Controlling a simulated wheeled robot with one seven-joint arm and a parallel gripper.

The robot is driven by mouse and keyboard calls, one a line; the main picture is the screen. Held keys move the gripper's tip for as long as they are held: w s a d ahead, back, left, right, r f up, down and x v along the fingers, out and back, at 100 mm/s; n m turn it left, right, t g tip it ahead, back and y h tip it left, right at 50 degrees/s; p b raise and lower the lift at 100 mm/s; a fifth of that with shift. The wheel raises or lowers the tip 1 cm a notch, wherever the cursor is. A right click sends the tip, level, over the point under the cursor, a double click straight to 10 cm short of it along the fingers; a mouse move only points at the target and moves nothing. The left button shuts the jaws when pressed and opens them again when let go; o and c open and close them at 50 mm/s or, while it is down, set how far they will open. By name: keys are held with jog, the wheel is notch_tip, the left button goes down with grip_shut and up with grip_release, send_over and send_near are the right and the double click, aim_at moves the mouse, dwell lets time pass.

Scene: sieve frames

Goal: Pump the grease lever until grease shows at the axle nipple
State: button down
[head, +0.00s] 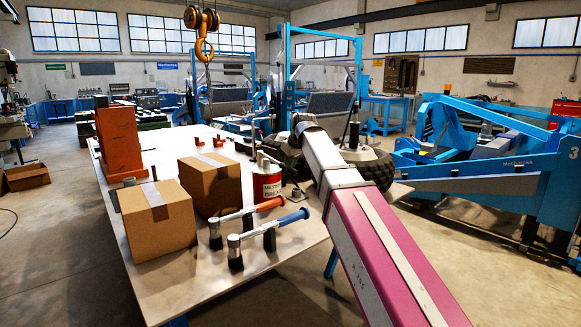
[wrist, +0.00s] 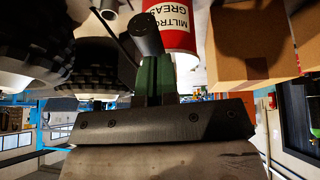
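In the wrist view a dark round bar (wrist: 147,35), which looks like the lever's grip, lies at the tips of my gripper (wrist: 157,62). The green fingers are close together. Whether they touch the bar is unclear. In the head view my gripper is hidden behind my magenta arm. The axle's dark tyres (head: 373,165) show behind my arm. I cannot make out the nipple or any grease.
Two cardboard boxes (head: 156,222) (head: 209,182) stand on the bench (head: 185,280). An orange block (head: 117,140) stands at the left. A crane hook (head: 203,45) hangs above.

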jog(key=v, duration=1.2)
jog(key=shift+a+r, duration=0.1)
jog(key=shift+r, duration=0.1)
dwell(0.6)
jog(key=w+a+r+g+h, duration=0.2)
jog(key=w+a+r, duration=0.2)
jog(key=r, duration=0.4)
jog(key=shift+r, duration=0.4)
jog(key=shift+s+d+f+x, duration=0.15)
jog(key=shift+d+x, duration=0.15)
jog(key=shift+x, duration=2)
jog(key=shift+s+d+x, duration=0.15)
jog(key=shift+d+x, duration=0.1)
jog(key=shift+x, duration=2.05)
jog(key=shift+s+d+f+x, duration=0.1)
jog(key=shift+s+d+x, duration=0.15)
jog(key=shift+x, duration=2.05)
